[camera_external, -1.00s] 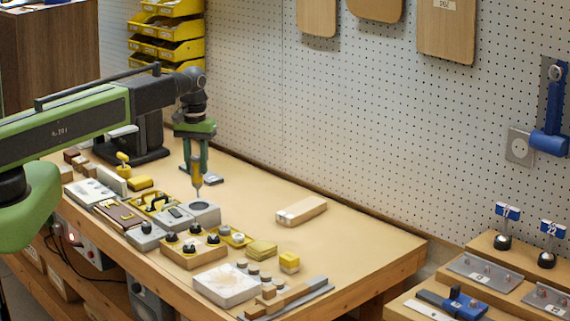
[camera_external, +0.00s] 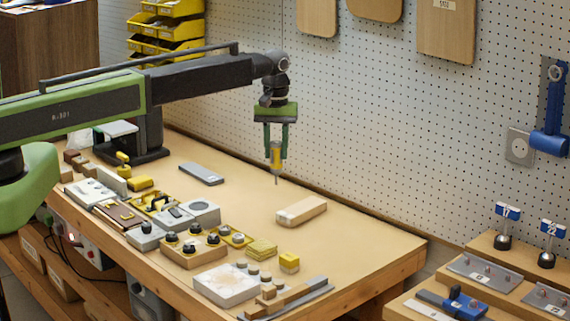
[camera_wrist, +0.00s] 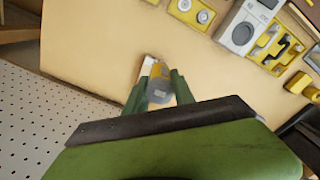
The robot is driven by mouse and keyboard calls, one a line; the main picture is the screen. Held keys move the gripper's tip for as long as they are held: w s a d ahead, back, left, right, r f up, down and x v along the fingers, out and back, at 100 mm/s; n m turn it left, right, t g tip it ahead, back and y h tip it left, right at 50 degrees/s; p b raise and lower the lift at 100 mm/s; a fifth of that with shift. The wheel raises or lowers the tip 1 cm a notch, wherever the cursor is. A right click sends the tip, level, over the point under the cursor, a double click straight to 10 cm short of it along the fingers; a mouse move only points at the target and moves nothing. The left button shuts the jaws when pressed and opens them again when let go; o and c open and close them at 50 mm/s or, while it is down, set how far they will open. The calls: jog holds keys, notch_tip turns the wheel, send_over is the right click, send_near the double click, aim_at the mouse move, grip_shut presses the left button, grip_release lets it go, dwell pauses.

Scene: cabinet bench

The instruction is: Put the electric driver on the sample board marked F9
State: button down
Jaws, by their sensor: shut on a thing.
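My gripper (camera_external: 276,154) is shut on the electric driver (camera_external: 276,160), a yellow tool with a thin dark bit pointing down. It hangs upright above the bench, behind and left of a pale wooden block (camera_external: 303,211) with a white label. In the wrist view the driver (camera_wrist: 158,88) shows between the green fingers, partly covering the pale block (camera_wrist: 147,67). A flat grey plate (camera_external: 201,173) with a small label lies farther left on the bench. I cannot read F9 on any of these, so I cannot tell which is the sample board.
Several switch boxes, yellow parts and a white slab (camera_external: 227,284) crowd the front of the bench (camera_external: 350,245). The bench right of the pale block is clear. A pegboard wall (camera_external: 370,120) stands behind. A lower shelf at right holds metal plates (camera_external: 486,271) and blue-tagged posts.

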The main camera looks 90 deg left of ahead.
jog(key=w+d+r+m, duration=0.1)
jog(key=w+d, duration=0.5)
jog(key=s+a+f+b, duration=0.1)
jog(key=a+f+b, duration=0.9)
jog(key=a+f, duration=0.1)
jog(key=shift+s+b, duration=0.15)
jog(key=shift+b, duration=0.25)
jog(key=c, duration=1.1)
grip_release()
jog(key=shift+a, duration=0.1)
jog(key=shift+o, duration=0.2)
notch_tip(320, 180, up, 12)
jog(key=p, duration=1.2)
jog(key=shift+r+p, duration=0.2)
jog(key=shift+p, duration=0.1)
